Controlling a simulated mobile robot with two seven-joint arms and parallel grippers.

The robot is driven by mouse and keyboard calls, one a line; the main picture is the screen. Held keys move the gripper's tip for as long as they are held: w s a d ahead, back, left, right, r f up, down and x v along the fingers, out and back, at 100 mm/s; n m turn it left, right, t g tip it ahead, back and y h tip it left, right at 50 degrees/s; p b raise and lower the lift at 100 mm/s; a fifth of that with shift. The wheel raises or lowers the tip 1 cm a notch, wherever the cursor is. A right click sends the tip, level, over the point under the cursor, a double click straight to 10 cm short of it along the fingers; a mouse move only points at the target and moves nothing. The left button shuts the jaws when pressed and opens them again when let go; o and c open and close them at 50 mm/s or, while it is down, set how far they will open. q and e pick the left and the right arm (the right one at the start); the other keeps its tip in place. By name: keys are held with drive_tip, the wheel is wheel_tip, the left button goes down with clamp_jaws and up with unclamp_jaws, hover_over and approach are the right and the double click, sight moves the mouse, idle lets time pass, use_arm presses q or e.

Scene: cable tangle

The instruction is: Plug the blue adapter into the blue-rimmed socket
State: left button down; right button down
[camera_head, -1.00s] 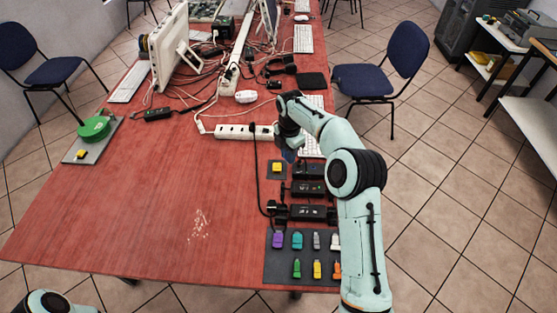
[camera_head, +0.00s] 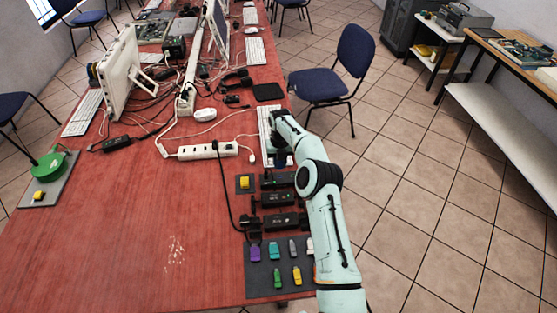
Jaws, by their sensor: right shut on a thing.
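My right gripper (camera_head: 281,158) is over the table's right side, beside the white keyboard and just above the row of black socket boxes. It points down and is shut on a small dark blue piece, apparently the blue adapter, mostly hidden by the gripper and arm. Black boxes (camera_head: 278,199) stand in a column below it, the nearest one (camera_head: 277,180) close under the gripper. The blue rim of a socket cannot be made out at this size. My left gripper is out of view.
A grey mat (camera_head: 261,290) holds several coloured adapters at the front. A yellow button (camera_head: 244,182) sits on a dark pad. A white power strip (camera_head: 208,150) lies behind, with a black cable (camera_head: 226,190) running forward. The table's left middle is clear.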

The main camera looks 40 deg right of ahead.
sight(280, 168)
drive_tip(key=shift+f, duration=1.75)
drive_tip(key=shift+f, duration=1.15)
drive_tip(key=c, duration=0.9)
unclamp_jaws()
wheel_tip(280, 168, up, 13)
drive_tip(key=shift+r, duration=0.2)
drive_tip(key=shift+f, duration=0.1)
